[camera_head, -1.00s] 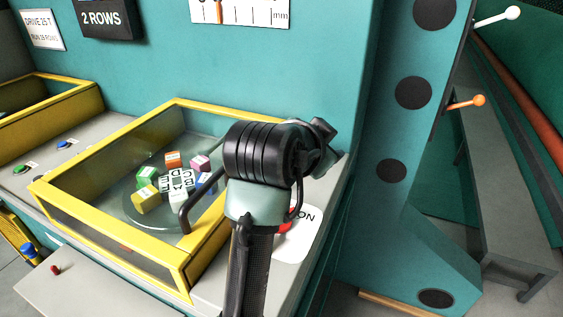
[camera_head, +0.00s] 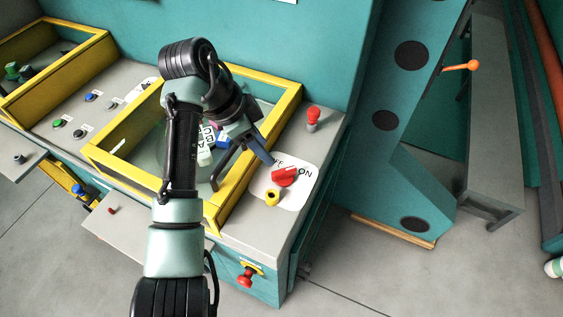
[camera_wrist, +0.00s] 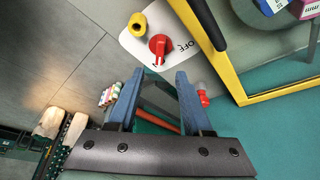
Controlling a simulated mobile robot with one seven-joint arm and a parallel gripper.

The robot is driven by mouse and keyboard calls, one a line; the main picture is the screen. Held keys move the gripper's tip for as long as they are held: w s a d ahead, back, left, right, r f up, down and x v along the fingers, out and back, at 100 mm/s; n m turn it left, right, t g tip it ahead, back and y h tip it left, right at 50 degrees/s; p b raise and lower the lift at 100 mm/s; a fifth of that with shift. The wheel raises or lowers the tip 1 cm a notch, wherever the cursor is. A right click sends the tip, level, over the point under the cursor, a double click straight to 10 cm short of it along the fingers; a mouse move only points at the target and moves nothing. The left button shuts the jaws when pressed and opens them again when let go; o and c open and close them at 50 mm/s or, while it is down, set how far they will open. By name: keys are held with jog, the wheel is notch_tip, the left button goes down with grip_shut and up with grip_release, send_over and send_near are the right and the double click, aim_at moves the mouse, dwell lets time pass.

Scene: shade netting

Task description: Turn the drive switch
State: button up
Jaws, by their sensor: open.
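The drive switch is a red rotary knob (camera_head: 285,176) on a white plate (camera_head: 300,165) lettered ON on its right side. In the wrist view the red knob (camera_wrist: 157,47) shows beyond the fingertips, with OFF lettered beside it. My gripper (camera_wrist: 166,75) is open and empty, its two blue fingers apart and short of the knob. In the head view my gripper (camera_head: 262,150) hangs up and left of the knob, partly hidden by my wrist.
A yellow ring-topped part (camera_head: 271,197) stands just below the knob. A red-topped post (camera_head: 312,118) stands above it. The yellow-framed glass box (camera_head: 224,199) with lettered cubes borders the plate on the left. A red stop button (camera_head: 247,277) is on the front face.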

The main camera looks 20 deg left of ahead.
aim_at(283, 170)
jog(key=p+x, duration=0.1)
jog(key=x, duration=0.9)
jog(key=shift+w+d+f+p, duration=0.1)
jog(key=shift+d+f+p, duration=0.05)
jog(key=shift+f+p, duration=0.25)
jog(key=shift+r, duration=0.1)
grip_shut()
